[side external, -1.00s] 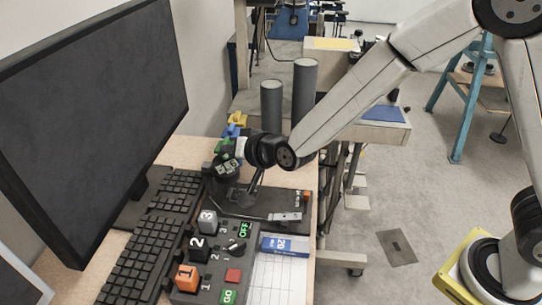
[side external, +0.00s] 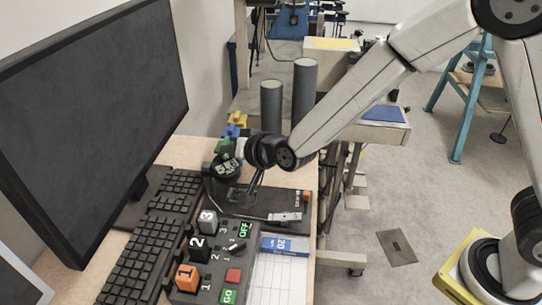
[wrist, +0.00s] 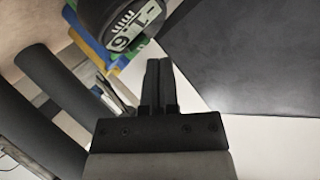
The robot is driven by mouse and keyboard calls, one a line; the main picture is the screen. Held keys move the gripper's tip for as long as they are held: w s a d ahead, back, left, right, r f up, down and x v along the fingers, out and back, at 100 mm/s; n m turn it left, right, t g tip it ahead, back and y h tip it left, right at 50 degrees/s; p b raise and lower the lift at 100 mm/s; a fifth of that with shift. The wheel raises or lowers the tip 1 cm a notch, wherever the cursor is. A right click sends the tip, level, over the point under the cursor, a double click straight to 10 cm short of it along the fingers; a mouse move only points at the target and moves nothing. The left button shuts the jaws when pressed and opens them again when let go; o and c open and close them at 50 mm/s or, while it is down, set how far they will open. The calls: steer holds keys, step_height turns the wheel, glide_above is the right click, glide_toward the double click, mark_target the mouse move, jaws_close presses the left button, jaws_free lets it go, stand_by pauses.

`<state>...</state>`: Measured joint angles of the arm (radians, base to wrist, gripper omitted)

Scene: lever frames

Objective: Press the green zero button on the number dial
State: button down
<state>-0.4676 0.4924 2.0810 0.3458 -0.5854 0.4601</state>
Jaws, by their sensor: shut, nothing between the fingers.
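A round black dial (side external: 226,166) with pale digits on its face stands on the desk beside my wrist in the side view. The dial (wrist: 124,22) also shows at the top of the wrist view, partly cut off, with a digit and pale bars on its face. I cannot make out a green zero button on it. My gripper (side external: 252,192) points down over the desk, and in the wrist view its two dark fingers are together and empty. The fingertips (wrist: 159,62) appear just right of the dial's lower edge in that view; I cannot tell whether they touch it.
A control panel (side external: 213,256) with numbered blocks, a selector knob, a green OFF sign and a green GO button lies in front. A keyboard (side external: 139,262) and a large monitor (side external: 95,130) are on the left. Two grey cylinders (side external: 304,95) stand behind my arm.

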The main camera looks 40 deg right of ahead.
steer(key=shift+w+f, duration=0.25)
steer(key=shift+f, duration=0.45)
stand_by(1.0)
steer(key=shift+r, duration=0.15)
steer(key=shift+s+r, duration=0.3)
steer(key=shift+r, duration=0.3)
steer(key=shift+r, duration=0.15)
stand_by(0.3)
steer(key=shift+s+r, duration=0.3)
steer(key=shift+r, duration=0.45)
steer(key=shift+s+r, duration=0.25)
steer(key=shift+r, duration=0.45)
steer(key=shift+s+r, duration=0.3)
steer(key=shift+r, duration=0.45)
steer(key=s+d+f+n+g+h, duration=0.1)
steer(key=s+d+f+g, duration=0.3)
steer(key=s+d, duration=0.6)
steer(key=s+d+f+n+g+h, duration=0.2)
steer(key=s+d+f+g, duration=0.3)
steer(key=s+d, duration=0.5)
steer(key=shift+d+n+g, duration=0.5)
steer(key=shift+d+n, duration=0.2)
steer(key=shift+n, duration=0.1)
